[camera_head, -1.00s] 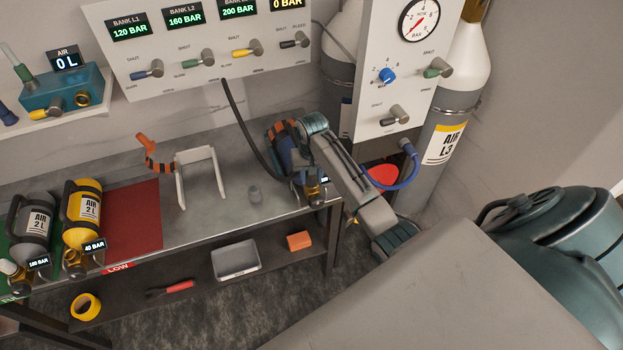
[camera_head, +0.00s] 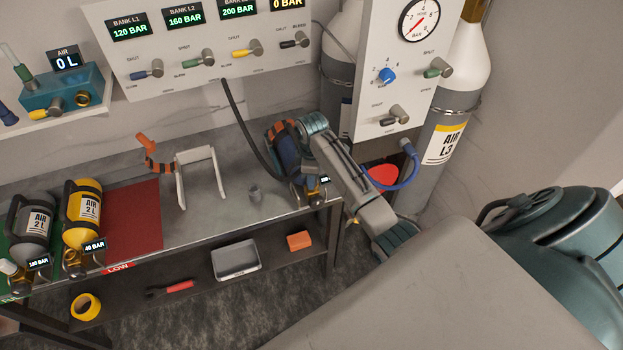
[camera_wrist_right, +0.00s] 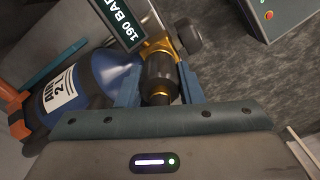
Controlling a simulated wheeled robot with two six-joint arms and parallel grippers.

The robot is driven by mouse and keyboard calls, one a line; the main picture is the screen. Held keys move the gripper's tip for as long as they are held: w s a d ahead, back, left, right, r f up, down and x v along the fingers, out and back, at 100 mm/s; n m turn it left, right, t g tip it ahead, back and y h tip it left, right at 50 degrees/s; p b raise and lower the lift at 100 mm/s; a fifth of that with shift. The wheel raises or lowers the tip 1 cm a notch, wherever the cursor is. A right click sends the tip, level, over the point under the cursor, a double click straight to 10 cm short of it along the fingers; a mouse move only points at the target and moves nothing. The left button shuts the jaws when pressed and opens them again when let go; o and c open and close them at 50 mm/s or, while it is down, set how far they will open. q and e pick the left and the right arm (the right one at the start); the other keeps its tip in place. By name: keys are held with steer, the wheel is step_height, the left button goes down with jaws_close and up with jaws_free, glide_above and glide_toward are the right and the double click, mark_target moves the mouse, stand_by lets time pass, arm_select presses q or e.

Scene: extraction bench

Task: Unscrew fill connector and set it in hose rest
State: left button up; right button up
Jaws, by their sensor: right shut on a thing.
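The blue 2 L cylinder (camera_head: 284,152) lies at the right end of the bench, partly hidden by my right arm. In the right wrist view the cylinder (camera_wrist_right: 62,92) has a brass valve (camera_wrist_right: 186,65) and a 190 BAR readout. My right gripper (camera_wrist_right: 158,88) is shut on the dark fill connector (camera_wrist_right: 158,68) beside the valve, a finger on each side. Whether its thread is still engaged cannot be told. A black hose (camera_head: 243,125) runs from the panel down towards the cylinder. My left gripper is not in view.
The white frame (camera_head: 181,190) and a small grey part (camera_head: 255,193) stand on the bench. Grey and yellow cylinders (camera_head: 82,207) are at left beside a red mat (camera_head: 133,222). The valve panel (camera_head: 180,95) is behind. A blue hose (camera_head: 407,180) hangs at right.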

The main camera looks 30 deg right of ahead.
steer(key=n, duration=0.5)
steer(key=shift+n, duration=0.3)
steer(key=o, duration=1.1)
